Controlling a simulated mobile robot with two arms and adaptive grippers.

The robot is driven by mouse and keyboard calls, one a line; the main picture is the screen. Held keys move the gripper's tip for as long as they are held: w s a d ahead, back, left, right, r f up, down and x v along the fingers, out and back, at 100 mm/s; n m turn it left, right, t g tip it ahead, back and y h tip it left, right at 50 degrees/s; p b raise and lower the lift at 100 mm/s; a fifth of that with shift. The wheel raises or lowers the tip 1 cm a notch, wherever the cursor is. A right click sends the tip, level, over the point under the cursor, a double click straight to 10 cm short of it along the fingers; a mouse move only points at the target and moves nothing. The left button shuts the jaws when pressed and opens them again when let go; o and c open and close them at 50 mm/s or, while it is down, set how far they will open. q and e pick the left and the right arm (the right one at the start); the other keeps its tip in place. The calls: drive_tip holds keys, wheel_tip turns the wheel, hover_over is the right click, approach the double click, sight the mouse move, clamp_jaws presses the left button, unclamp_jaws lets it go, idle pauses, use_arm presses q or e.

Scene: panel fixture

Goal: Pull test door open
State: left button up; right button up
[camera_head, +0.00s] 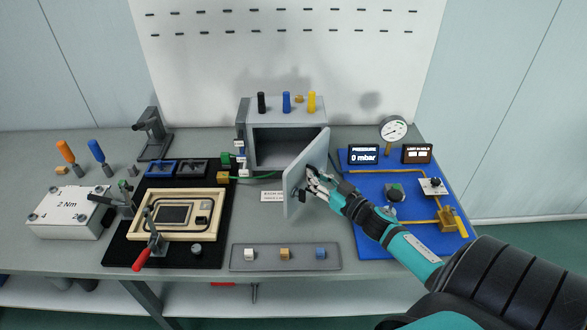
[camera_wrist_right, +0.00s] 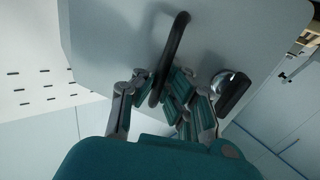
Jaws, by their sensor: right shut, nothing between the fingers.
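The test door (camera_head: 305,172) is a flat grey panel hinged on the right of a grey box chamber (camera_head: 285,112). It stands well open, swung out toward me, and the dark inside of the chamber shows. In the right wrist view the door face (camera_wrist_right: 110,35) carries a curved black handle (camera_wrist_right: 178,40) and a black knob on a round metal base (camera_wrist_right: 232,92). My right gripper (camera_head: 314,180) is at the outer face of the door. Its fingers (camera_wrist_right: 162,85) are shut by the handle with nothing held; whether they touch it is unclear. My left gripper is not in view.
A blue panel (camera_head: 365,232) with a gauge, displays and a yellow valve lies right of the door. A tray (camera_head: 240,259) with small blocks is in front. A framed fixture (camera_head: 208,226) with a red-handled clamp stands left. Black, blue and yellow pegs (camera_head: 286,102) top the chamber.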

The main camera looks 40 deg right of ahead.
drive_tip(key=shift+o, duration=1.1)
drive_tip(key=shift+r, duration=0.1)
drive_tip(key=shift+o, duration=0.4)
drive_tip(key=shift+a, duration=0.1)
drive_tip(key=shift+w, duration=0.2)
drive_tip(key=shift+s, duration=0.1)
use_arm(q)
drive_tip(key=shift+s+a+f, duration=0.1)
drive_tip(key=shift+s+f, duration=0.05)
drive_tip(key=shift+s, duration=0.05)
use_arm(e)
drive_tip(key=s, duration=1.1)
drive_tip(key=shift+s+d, duration=0.3)
drive_tip(key=shift+s, duration=0.05)
